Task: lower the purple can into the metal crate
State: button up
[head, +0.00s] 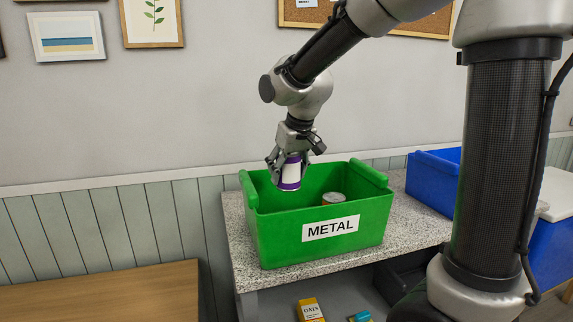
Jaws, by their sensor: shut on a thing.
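The green crate (284,252) with a white METAL label stands on a speckled counter. My gripper (289,168) points down over the left part of the crate and is shut on the purple can (288,185). The can has a white band and purple ends and hangs nearly upright. In the picture its lower end shows below the crate's back rim, in front of the inner back wall. Its exact height above the crate floor cannot be told. Another can (333,200) with a light lid and a reddish side is inside the crate, to the right.
A blue bin (435,176) stands to the right of the crate, partly behind my column. A wooden table (110,295) is at the lower left. A yellow OATS box (311,309) and a teal item (361,316) are below the counter.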

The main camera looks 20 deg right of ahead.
aim_at(296, 189)
jog(key=shift+f, duration=5.05)
jog(key=shift+f, duration=2.4)
jog(key=shift+c, duration=0.2)
jog(key=o, duration=1.2)
jog(key=shift+c, duration=0.2)
jog(key=v, duration=1.2)
jog(key=shift+m+h, duration=0.3)
jog(key=shift+m, duration=0.4)
jog(key=s+d+r, duration=0.1)
jog(key=s+d, duration=0.1)
jog(key=s, duration=0.1)
jog(key=s+d+r, duration=0.2)
jog(key=s+d, duration=0.1)
jog(key=s+d+r, duration=0.1)
jog(key=s+d, duration=0.1)
jog(key=d, duration=0.1)
jog(key=shift+s+r, duration=0.25)
jog(key=shift+s, duration=0.15)
jog(key=s+d, duration=0.2)
jog(key=s, duration=0.4)
jog(key=s+d+m, duration=0.1)
jog(key=s+d, duration=0.2)
jog(key=s, duration=0.4)
jog(key=shift+s+d+r+m+h, duration=0.25)
jog(key=shift+d+r+m+h, duration=0.1)
jog(key=shift+r, duration=0.1)
